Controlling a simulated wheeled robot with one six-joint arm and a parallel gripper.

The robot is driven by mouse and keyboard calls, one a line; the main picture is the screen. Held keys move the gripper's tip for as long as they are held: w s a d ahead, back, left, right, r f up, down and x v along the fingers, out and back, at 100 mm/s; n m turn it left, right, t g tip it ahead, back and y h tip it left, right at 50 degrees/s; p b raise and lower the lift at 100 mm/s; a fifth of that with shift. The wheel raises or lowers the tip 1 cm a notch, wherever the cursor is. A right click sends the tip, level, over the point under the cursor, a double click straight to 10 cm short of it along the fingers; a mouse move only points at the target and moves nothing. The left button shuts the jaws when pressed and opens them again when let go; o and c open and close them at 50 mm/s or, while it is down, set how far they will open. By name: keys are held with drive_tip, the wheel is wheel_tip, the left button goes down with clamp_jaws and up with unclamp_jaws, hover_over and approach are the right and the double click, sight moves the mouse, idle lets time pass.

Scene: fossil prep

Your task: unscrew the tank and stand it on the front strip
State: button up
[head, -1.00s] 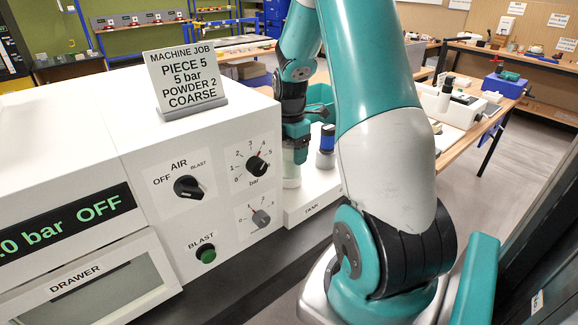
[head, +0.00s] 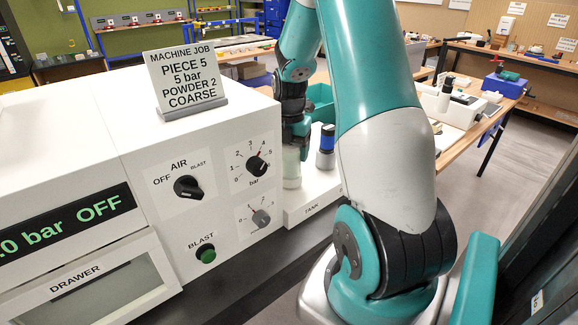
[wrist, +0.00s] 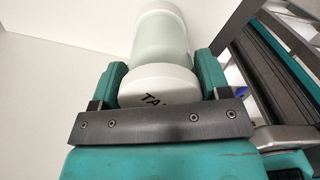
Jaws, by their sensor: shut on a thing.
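The tank (wrist: 160,45) is a pale green-white cylinder with a white end cap lettered "TA…", the rest of the word hidden by my gripper's dark bar. In the wrist view my gripper (wrist: 161,82) has one teal finger on each side of the tank, shut on it. In the head view the tank (head: 292,172) stands upright beneath my gripper (head: 294,150), close to the machine's right side. The white ledge (head: 318,200) under it is marked "TANK". Whether its thread is engaged cannot be seen.
The white machine (head: 130,130) with dials stands directly left of the tank. A green bin (head: 321,100) is behind. The dark front strip (head: 240,275) looks clear where visible.

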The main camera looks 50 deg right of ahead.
drive_tip(key=shift+n, duration=0.9)
drive_tip(key=shift+r+p, duration=0.6)
drive_tip(key=shift+r, duration=0.05)
drive_tip(key=shift+r, duration=0.15)
drive_tip(key=shift+r+p, duration=1.75)
drive_tip(key=shift+r, duration=0.2)
